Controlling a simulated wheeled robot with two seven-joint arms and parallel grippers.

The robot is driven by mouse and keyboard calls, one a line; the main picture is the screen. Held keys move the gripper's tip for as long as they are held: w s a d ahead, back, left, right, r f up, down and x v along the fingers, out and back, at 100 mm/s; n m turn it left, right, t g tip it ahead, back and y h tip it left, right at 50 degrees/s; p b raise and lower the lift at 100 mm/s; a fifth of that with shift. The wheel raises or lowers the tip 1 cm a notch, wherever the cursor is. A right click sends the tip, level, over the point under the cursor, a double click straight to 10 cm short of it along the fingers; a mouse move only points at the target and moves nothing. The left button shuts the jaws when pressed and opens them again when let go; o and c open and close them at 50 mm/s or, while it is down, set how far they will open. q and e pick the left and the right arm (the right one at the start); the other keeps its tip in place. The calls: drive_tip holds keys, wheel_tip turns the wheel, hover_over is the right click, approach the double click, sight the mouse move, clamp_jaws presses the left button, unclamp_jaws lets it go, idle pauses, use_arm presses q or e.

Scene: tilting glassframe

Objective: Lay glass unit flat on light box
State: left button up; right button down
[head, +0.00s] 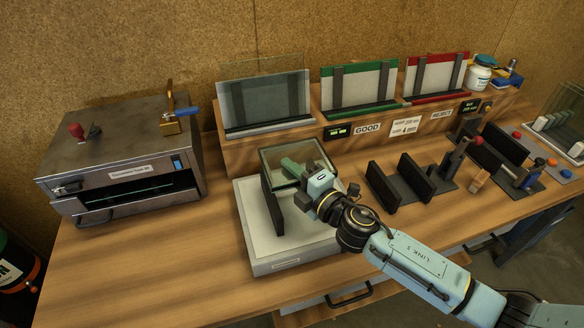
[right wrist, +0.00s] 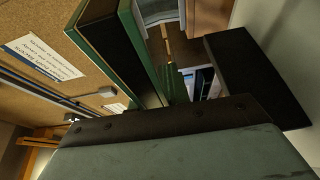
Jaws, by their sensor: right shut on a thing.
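The glass unit (head: 273,159), a clear pane with a dark edge, is held over the back part of the light box (head: 297,246). It stands tilted rather than flat. My right gripper (head: 302,178) is shut on it from the front right. In the right wrist view the unit's green-edged panes (right wrist: 142,50) rise beside the dark finger pad. The light box is a low pale box with a white top, and a black upright plate (head: 272,206) shows on its left part. Whether the unit's lower edge touches anything is hidden. My left gripper is out of view.
A metal oven-like box (head: 125,160) stands at the left. Behind are a grey rack (head: 265,100), a green GOOD rack (head: 360,88) and a red REJECT rack (head: 436,78). Black upright plates (head: 400,182) stand just right of the light box. The bench's front left is clear.

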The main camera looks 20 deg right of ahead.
drive_tip(key=shift+r, duration=0.1)
drive_tip(key=shift+f+b, duration=2.95)
drive_tip(key=shift+f, duration=0.35)
drive_tip(key=shift+f, duration=0.2)
drive_tip(key=c, duration=1.3)
unclamp_jaws()
drive_tip(key=shift+s, duration=0.1)
drive_tip(key=shift+c, duration=0.2)
drive_tip(key=shift+o, duration=0.5)
drive_tip(key=shift+f, duration=0.15)
drive_tip(key=b+v, duration=0.2)
drive_tip(key=v, duration=1.1)
drive_tip(key=shift+s, duration=0.2)
drive_tip(key=shift+d, duration=0.1)
